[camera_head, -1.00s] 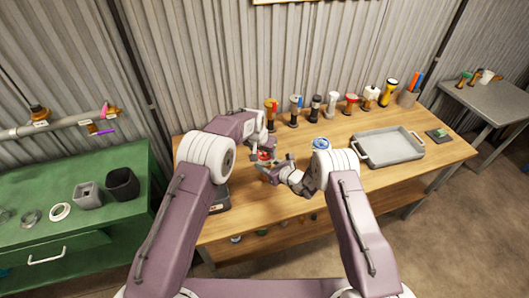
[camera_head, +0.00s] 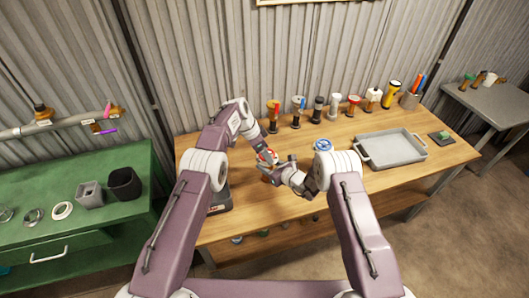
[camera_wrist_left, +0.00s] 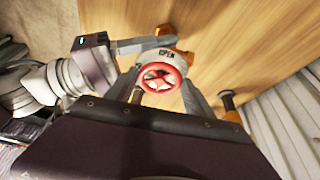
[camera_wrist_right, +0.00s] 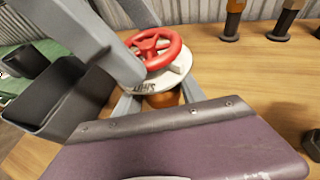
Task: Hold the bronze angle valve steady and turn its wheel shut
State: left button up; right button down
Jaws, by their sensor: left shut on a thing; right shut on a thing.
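The bronze angle valve (camera_head: 266,179) is near the middle of the wooden bench, with a red wheel (camera_wrist_left: 158,77) above a pale plate. The plate reads OPEN in the left wrist view; other lettering is partly visible in the right wrist view. My right gripper (camera_head: 277,168) is shut on the bronze body (camera_wrist_right: 162,99) below the plate, one finger on each side. My left gripper (camera_head: 265,150) comes down from above and is shut on the red wheel, its fingers at opposite sides of the rim. The fingers hide part of the valve in the head view.
Several valves and fittings (camera_head: 318,110) line the back of the bench. A blue-wheeled item (camera_head: 323,145) is just right of the valve, and a grey tray (camera_head: 361,162) is farther right. A dark box (camera_head: 221,200) is at the left edge. The front middle bench is clear.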

pick_arm(q)
jog(key=shift+m, duration=0.3)
dwell(0.4)
jog(key=o, duration=1.4)
jog(key=shift+c, duration=0.2)
